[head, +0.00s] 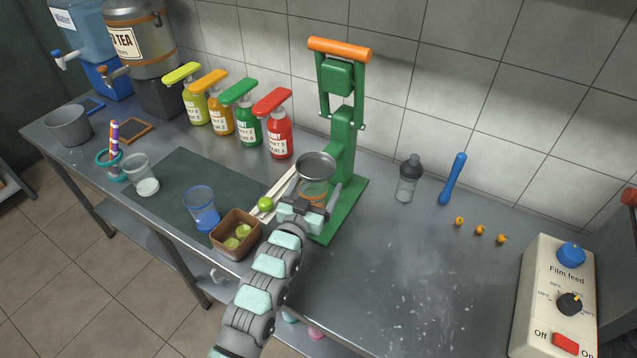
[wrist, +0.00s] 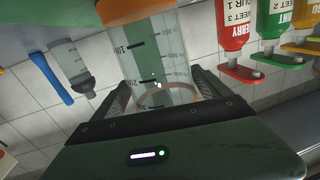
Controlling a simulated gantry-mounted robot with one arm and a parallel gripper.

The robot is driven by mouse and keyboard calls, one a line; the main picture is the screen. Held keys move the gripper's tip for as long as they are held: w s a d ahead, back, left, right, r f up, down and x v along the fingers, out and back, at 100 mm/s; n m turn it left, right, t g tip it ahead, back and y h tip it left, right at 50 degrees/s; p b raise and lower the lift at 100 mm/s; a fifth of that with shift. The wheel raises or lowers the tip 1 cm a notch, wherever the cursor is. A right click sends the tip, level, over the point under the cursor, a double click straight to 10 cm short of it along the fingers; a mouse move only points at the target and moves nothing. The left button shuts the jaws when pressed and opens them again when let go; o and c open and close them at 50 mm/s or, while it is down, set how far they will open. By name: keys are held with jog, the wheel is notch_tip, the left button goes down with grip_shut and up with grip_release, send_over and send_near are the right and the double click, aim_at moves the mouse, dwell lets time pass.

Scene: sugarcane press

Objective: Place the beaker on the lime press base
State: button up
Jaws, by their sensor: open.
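The lime press (head: 341,130) is green with an orange handle and a metal cup, and its flat green base (head: 345,212) rests on the counter. The clear graduated beaker (head: 315,188) is upright under the cup, over the base. The wrist view is upside down and shows the beaker (wrist: 160,58) with an orange end toward the base. My gripper (head: 318,193) is open, with a finger on each side of the beaker. Whether the beaker's underside touches the base is hidden.
A brown box with limes (head: 237,232), a lime (head: 265,204) and a blue cup (head: 202,207) stand left of my arm. Several pump bottles (head: 279,135) line the wall. A shaker (head: 408,180) and blue muddler (head: 453,180) are right.

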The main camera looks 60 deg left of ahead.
jog(key=p+v, duration=0.2)
jog(key=v, duration=0.9)
jog(key=shift+p, duration=0.3)
jog(key=shift+d, duration=0.15)
